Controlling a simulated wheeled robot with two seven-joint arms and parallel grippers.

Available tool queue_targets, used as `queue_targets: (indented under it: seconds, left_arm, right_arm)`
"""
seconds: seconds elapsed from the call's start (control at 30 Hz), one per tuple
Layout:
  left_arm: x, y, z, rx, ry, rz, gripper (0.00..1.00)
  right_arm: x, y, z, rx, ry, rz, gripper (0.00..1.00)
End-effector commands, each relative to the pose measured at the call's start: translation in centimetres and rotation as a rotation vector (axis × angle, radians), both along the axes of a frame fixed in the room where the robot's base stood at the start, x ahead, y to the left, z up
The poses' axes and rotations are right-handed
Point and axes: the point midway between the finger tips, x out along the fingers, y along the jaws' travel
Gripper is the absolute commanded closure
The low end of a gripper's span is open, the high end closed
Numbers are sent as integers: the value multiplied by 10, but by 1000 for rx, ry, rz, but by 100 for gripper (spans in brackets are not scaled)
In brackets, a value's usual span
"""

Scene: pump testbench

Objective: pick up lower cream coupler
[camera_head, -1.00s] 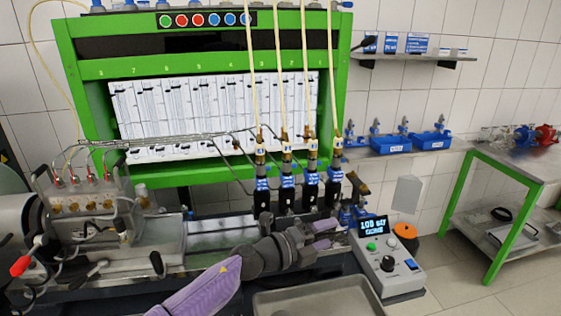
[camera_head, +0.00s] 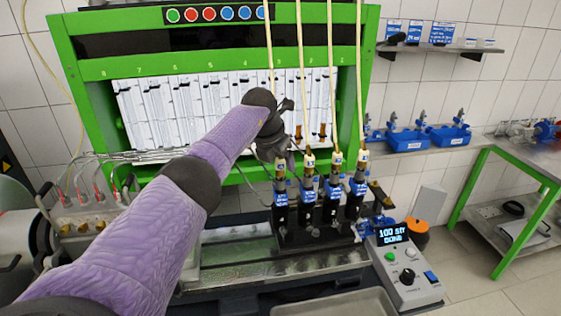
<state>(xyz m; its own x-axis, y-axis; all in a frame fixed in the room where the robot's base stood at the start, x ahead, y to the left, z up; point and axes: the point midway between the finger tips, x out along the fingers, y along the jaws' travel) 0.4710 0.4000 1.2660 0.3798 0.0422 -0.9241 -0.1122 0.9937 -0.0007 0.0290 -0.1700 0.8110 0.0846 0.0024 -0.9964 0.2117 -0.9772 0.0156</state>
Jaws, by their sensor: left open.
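Small cream couplers sit on top of several upright injectors in a row, where pale hoses come down. Cream pieces show at the second injector (camera_head: 309,161), the third (camera_head: 336,158) and the right-hand one (camera_head: 362,156). I cannot tell which is the lower cream coupler. My left gripper (camera_head: 281,150) is raised beside the left end of this row, in front of the white gauge panel. It is open, its fingers are small and dark, and it partly hides the top of the left injector. My right gripper is not in view.
The green test bench (camera_head: 210,48) frames the panel. A grey control box (camera_head: 405,270) with a lit display stands at front right, with an orange disc (camera_head: 415,241) behind it. A metal tray (camera_head: 335,304) lies at the bottom edge. Blue bins (camera_head: 407,140) stand further right.

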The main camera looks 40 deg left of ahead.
Motion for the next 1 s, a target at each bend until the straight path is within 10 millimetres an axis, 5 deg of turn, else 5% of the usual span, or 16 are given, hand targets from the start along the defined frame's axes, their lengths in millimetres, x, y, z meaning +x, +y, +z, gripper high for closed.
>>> queue_targets:
  seconds: [0.27, 0.6, 1.0]
  left_arm:
    - [2, 0, -4, 1, 0, -2, 28]
    - [2, 0, -4, 1, -1, -2, 100]
    - [2, 0, 1, 1, -3, -2, 100]
  right_arm:
    - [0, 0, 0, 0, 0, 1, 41]
    - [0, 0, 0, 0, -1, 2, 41]
    - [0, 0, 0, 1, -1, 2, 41]
